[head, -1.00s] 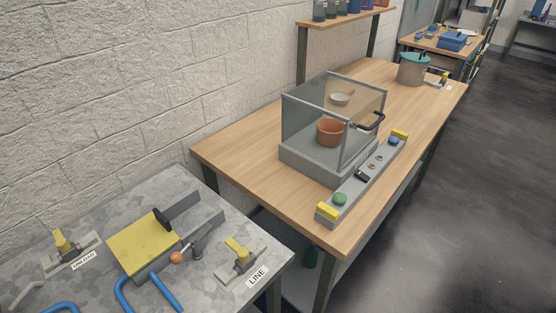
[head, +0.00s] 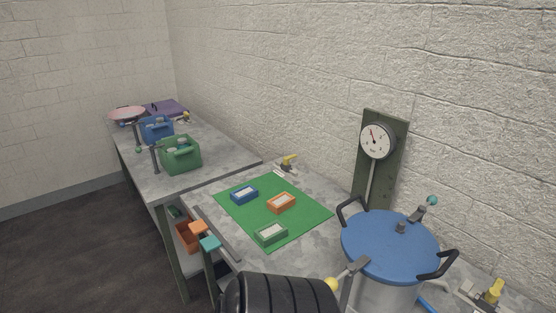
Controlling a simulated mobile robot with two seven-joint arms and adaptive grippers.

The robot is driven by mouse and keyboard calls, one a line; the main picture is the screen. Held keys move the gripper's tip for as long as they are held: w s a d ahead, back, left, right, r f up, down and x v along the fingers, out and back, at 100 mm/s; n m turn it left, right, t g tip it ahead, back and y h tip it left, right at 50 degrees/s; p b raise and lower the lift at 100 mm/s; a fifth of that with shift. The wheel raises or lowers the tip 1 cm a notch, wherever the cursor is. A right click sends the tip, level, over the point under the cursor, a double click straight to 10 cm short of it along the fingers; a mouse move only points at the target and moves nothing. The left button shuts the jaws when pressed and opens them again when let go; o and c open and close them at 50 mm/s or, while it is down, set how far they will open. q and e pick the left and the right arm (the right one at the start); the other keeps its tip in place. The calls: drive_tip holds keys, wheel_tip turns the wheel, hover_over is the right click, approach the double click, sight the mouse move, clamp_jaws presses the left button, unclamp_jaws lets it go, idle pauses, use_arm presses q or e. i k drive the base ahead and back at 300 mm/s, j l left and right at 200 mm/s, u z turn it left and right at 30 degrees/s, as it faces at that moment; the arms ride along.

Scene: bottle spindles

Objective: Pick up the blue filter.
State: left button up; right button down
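The blue filter (head: 245,194), a small rectangular block with a blue frame and a pale top, lies flat on a green mat (head: 301,219) in the head view. It is near the mat's far left side. An orange-framed filter (head: 281,203) lies to its right, and a green-framed filter (head: 271,234) lies nearer to me; the three stand apart. Nothing covers the blue filter. Neither of my grippers is in view.
A large pot with a blue lid (head: 389,246) stands right of the mat, below a wall gauge (head: 376,142). A black ribbed cylinder (head: 278,294) fills the bottom middle. Green (head: 181,154) and blue carriers (head: 156,129) stand on the farther table.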

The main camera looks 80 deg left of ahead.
sight(245, 193)
drive_tip(key=u, duration=3)
drive_tip(key=z, duration=0.75)
drive_tip(key=i+j+z, duration=0.15)
drive_tip(key=j+z, duration=0.65)
drive_tip(key=j, duration=0.2)
drive_tip(key=j+z, duration=0.35)
drive_tip(key=j, duration=0.15)
drive_tip(key=j+z, duration=0.4)
drive_tip(key=k+j, duration=0.05)
drive_tip(key=j, duration=0.05)
